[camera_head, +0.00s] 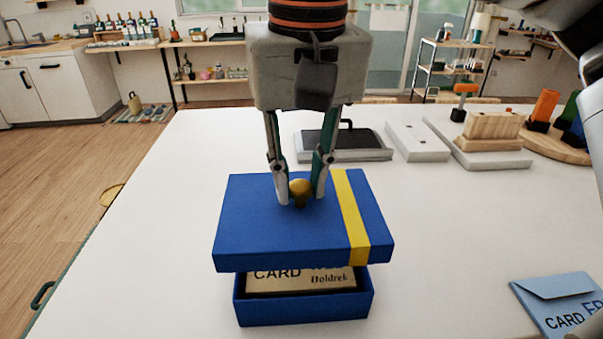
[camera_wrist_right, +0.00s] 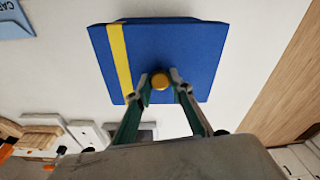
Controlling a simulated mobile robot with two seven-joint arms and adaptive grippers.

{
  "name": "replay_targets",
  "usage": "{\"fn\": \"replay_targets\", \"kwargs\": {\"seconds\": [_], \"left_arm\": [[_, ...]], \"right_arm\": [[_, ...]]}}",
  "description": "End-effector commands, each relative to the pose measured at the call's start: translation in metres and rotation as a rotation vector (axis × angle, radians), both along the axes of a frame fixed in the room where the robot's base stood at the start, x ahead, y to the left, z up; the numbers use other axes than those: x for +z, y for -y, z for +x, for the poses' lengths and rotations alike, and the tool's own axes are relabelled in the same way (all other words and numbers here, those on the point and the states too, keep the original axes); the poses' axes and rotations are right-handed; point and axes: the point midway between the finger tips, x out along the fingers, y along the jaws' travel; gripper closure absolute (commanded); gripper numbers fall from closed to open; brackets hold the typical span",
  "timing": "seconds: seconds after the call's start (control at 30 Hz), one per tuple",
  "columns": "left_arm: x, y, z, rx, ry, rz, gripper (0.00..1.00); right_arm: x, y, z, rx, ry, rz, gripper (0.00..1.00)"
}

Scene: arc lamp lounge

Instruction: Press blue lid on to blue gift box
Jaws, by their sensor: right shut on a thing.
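The blue lid (camera_head: 270,235) has a yellow stripe across its right part and a round gold knob (camera_head: 301,188) on top. My right gripper (camera_head: 302,196) is shut on the knob and holds the lid above the blue gift box (camera_head: 305,309). The lid hides the back of the box; a gap shows at the front, where a card (camera_head: 300,281) with printed lettering is visible inside. In the right wrist view the lid (camera_wrist_right: 185,60) fills the upper middle, with the gripper's fingers (camera_wrist_right: 160,84) at the knob. My left gripper is not in view.
A light blue envelope (camera_head: 557,300) lies on the white table (camera_head: 170,210) at front right. A dark tray with a handle (camera_head: 343,144), white blocks (camera_head: 416,141) and a wooden block (camera_head: 492,127) stand at the back. The table left of the box is clear.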

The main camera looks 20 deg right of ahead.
Motion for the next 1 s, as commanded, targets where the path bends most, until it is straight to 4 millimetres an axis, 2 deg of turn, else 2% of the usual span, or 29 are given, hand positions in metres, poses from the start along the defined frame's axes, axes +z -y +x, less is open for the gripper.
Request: {"fn": "replay_targets", "kwargs": {"seconds": [0.13,0.2,0.43,0.7,1.0], "left_arm": [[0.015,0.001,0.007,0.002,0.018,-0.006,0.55],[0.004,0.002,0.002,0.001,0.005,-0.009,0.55],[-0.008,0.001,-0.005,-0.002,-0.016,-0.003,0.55],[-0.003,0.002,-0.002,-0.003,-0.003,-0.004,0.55],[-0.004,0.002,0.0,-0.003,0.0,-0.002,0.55]], "right_arm": [[0.005,0.0,-0.002,-0.002,0.005,-0.001,1.0],[-0.006,0.0,0.0,-0.002,0.0,-0.001,1.0],[-0.029,0.001,0.0,-0.002,-0.003,-0.001,1.0],[-0.05,0.0,0.0,-0.002,-0.002,-0.001,1.0],[-0.058,0.0,0.0,-0.003,0.001,0.0,1.0]]}}
